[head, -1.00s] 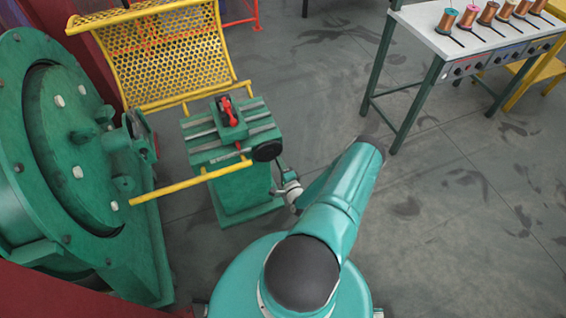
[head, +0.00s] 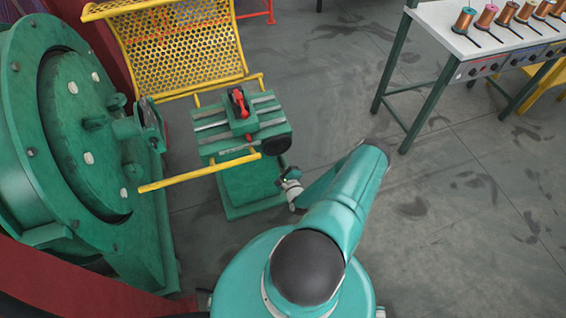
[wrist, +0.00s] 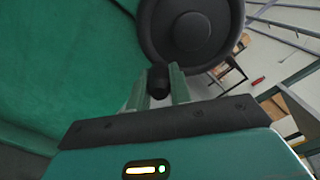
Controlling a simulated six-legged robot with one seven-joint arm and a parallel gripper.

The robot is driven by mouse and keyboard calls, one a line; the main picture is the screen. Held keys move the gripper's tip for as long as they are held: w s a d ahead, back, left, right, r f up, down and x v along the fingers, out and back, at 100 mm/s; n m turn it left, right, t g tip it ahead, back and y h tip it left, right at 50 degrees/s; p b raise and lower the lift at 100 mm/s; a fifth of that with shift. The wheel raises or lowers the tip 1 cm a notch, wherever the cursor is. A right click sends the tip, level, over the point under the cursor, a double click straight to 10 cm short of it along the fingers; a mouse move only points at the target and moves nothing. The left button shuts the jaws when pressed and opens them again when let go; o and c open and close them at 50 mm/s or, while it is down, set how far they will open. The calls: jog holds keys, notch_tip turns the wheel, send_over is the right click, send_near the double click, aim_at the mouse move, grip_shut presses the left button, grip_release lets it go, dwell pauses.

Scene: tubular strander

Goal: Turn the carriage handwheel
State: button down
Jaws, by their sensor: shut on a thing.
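The carriage handwheel (head: 276,145) is a black disc on the near right side of the green carriage (head: 246,185). It fills the top of the wrist view (wrist: 191,30), with a round hub at its middle. My gripper (head: 284,172) is at the lower edge of the wheel. In the wrist view its two fingers (wrist: 162,88) are shut on a small black knob (wrist: 158,78), the wheel's handle. How far the fingers wrap around the knob is partly hidden. My forearm hides part of the floor beside the carriage.
A red lever (head: 240,102) sits on the carriage top. A yellow bar (head: 195,174) and a perforated yellow guard (head: 185,45) flank it. The large green drum (head: 90,120) stands at left. A bench (head: 440,24) with copper spools is at upper right. Floor between is clear.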

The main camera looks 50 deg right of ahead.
jog(key=shift+a, duration=0.1)
jog(key=c, duration=1.3)
grip_release()
jog(key=shift+o, duration=0.2)
jog(key=v, duration=1.3)
jog(key=shift+s+a, duration=0.15)
jog(key=shift+s, duration=0.15)
